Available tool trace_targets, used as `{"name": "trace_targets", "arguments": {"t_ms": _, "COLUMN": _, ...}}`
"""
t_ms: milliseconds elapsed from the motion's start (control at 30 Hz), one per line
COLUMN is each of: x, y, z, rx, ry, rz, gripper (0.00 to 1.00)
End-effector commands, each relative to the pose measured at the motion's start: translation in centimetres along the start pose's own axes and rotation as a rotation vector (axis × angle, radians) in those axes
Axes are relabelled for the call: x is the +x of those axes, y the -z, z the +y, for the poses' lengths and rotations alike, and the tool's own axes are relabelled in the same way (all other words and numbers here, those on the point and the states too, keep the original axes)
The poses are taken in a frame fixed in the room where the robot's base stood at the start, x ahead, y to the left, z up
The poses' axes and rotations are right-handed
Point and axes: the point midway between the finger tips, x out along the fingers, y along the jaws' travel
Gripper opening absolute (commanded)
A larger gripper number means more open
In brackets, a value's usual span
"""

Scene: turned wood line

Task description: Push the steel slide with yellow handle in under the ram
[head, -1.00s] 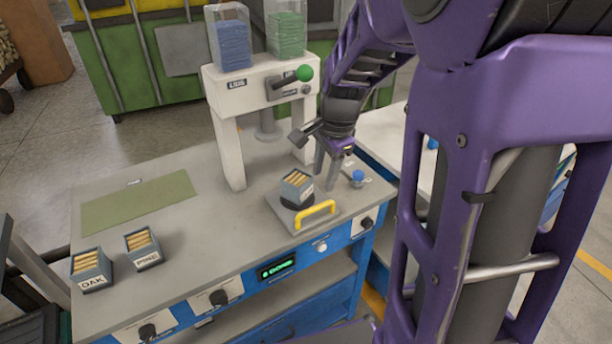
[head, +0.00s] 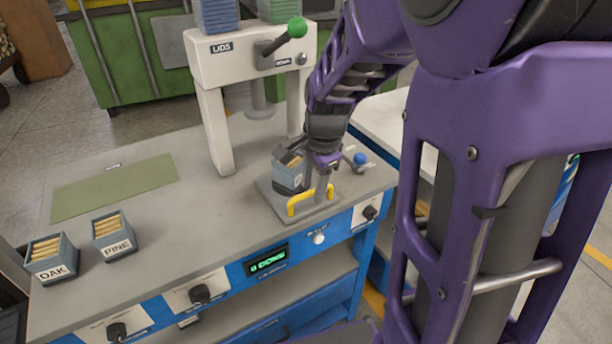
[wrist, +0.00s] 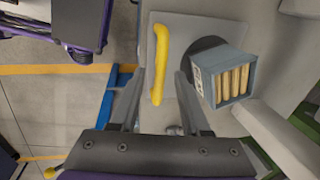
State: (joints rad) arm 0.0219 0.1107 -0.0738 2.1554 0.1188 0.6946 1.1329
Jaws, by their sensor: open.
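The steel slide (head: 265,187) lies on the bench top in front of the white press, pulled out toward the front edge. Its yellow handle (head: 299,204) stands along its front side. A blue-grey box of wooden pieces (head: 287,176) sits on the slide on a dark round seat, also seen in the wrist view (wrist: 235,80). The ram (head: 260,102) hangs between the press legs, behind the slide. My gripper (head: 320,187) is low over the slide's right side, by the handle's end. In the wrist view its open fingers (wrist: 158,88) point along the handle, with nothing held.
The press's legs (head: 215,125) flank the space under the ram. A blue knob (head: 360,158) stands right of the slide. Boxes marked OAK (head: 50,272) and PINE (head: 115,247) and a green mat (head: 115,188) are at left. A lit display (head: 268,262) is on the front.

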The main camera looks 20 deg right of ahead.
Motion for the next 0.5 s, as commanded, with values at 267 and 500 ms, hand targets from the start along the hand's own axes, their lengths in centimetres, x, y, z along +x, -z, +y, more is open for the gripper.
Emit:
{"name": "trace_targets", "arguments": {"t_ms": 267, "x": -0.04, "y": 0.02, "z": -0.01, "rx": 0.0, "ry": 0.0, "rz": 0.0, "gripper": 0.21}}
{"name": "trace_targets", "arguments": {"t_ms": 500, "x": -0.03, "y": 0.03, "z": -0.01, "rx": 0.0, "ry": 0.0, "rz": 0.0, "gripper": 0.0}}
